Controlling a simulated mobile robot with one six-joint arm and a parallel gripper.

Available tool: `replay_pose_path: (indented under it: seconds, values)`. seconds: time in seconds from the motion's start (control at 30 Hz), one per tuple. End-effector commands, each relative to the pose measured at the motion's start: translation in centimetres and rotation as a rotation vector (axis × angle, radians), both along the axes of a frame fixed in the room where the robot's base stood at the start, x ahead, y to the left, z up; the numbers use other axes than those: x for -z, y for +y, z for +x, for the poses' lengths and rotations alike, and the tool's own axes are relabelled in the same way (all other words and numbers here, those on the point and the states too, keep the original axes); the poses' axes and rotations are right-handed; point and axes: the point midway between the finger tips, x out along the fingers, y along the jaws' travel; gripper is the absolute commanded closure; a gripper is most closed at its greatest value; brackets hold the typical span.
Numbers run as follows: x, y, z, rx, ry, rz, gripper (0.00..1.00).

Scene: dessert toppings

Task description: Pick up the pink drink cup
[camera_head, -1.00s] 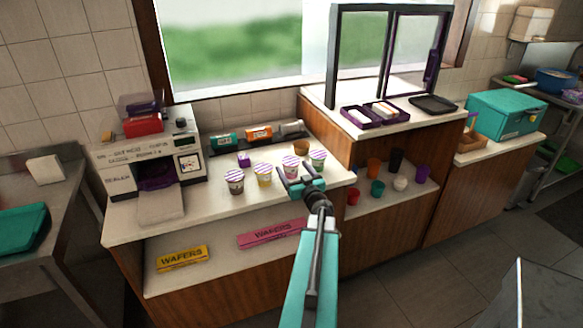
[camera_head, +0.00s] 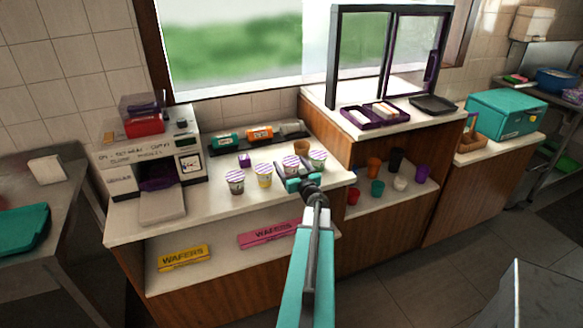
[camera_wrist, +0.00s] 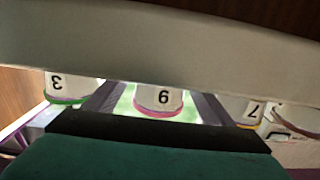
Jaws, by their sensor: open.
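The pink drink cup (camera_head: 291,164) has a striped lid and stands on the counter in a row of cups. In the wrist view it shows as the middle cup (camera_wrist: 158,100), with a pink rim and a number. My gripper (camera_head: 292,176) is open in front of it, low near the counter. In the wrist view the cup lies between the two dark fingers, with a gap visible on each side. The fingers hide the lower part of the cup in the head view.
A green-rimmed cup (camera_head: 317,158) stands close on the right, and a yellow one (camera_head: 264,174) and a brown one (camera_head: 236,181) on the left. A sealer machine (camera_head: 150,160) stands at the counter's left.

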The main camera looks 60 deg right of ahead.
Motion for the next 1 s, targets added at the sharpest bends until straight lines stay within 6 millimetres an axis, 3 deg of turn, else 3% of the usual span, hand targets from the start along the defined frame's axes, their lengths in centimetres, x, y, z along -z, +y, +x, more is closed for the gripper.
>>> replay_pose_path:
  seconds: [0.37,1.0]
  values:
    - [-0.1,-1.8,2.3,0.001,-0.001,0.001,0.24]
    - [-0.1,-1.9,2.3,0.002,-0.001,0.001,0.25]
